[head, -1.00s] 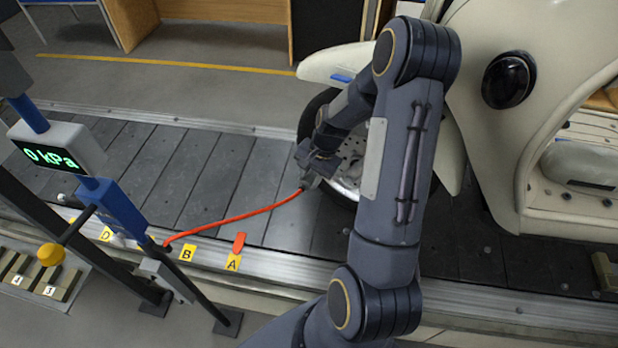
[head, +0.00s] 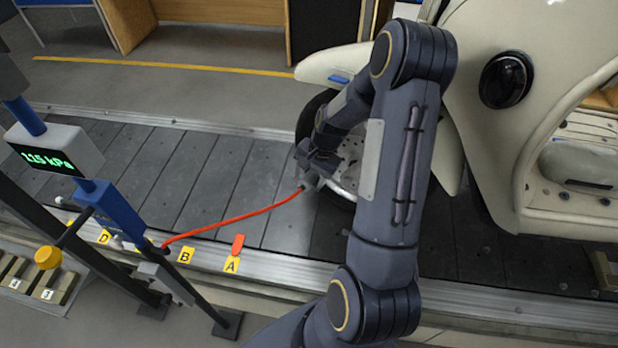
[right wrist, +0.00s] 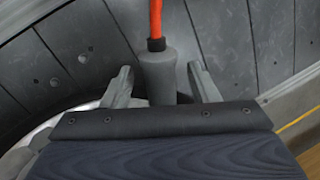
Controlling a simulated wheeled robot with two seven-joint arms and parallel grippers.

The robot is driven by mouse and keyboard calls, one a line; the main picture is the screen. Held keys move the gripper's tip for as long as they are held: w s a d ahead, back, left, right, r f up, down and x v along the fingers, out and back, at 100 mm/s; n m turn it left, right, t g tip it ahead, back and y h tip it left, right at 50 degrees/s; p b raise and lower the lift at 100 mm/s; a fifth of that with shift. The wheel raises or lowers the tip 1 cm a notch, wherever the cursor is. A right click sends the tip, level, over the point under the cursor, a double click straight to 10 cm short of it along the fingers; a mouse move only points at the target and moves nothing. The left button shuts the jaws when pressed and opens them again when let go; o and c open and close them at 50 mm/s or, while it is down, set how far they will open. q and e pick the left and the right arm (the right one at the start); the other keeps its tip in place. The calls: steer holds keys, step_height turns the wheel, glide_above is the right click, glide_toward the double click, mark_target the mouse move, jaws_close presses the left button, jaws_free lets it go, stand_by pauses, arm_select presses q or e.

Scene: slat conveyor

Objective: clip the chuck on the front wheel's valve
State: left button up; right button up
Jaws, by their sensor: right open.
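The front wheel (head: 345,180) has a dark tyre and a pale rim, partly hidden behind my right arm. My right gripper (head: 310,180) is at the wheel's left side in the head view. In the right wrist view the grey chuck (right wrist: 158,75) stands between the open fingers of my right gripper (right wrist: 160,85), with a gap on each side. The red hose (head: 235,218) runs from the chuck to the gauge post. The valve is hidden. The gauge display (head: 48,160) reads 115 kPa. My left gripper is out of view.
The slat conveyor (head: 200,175) carries the cream car body (head: 490,150). A blue gauge post (head: 115,208) stands at the left by the rail. Yellow labels and a red tab (head: 238,244) are on the near rail. Slats left of the wheel are clear except for the hose.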

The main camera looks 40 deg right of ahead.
step_height(320, 180, up, 4)
steer(key=shift+f+p, duration=0.15)
steer(key=shift+p, duration=0.3)
steer(key=s+a+r+p, duration=0.2)
steer(key=s+a+r, duration=0.7)
steer(key=s, duration=0.1)
steer(key=shift+a+r+p, duration=0.15)
steer(key=shift+a+p, duration=0.1)
steer(key=shift+p, duration=0.1)
steer(key=shift+s+r, duration=0.1)
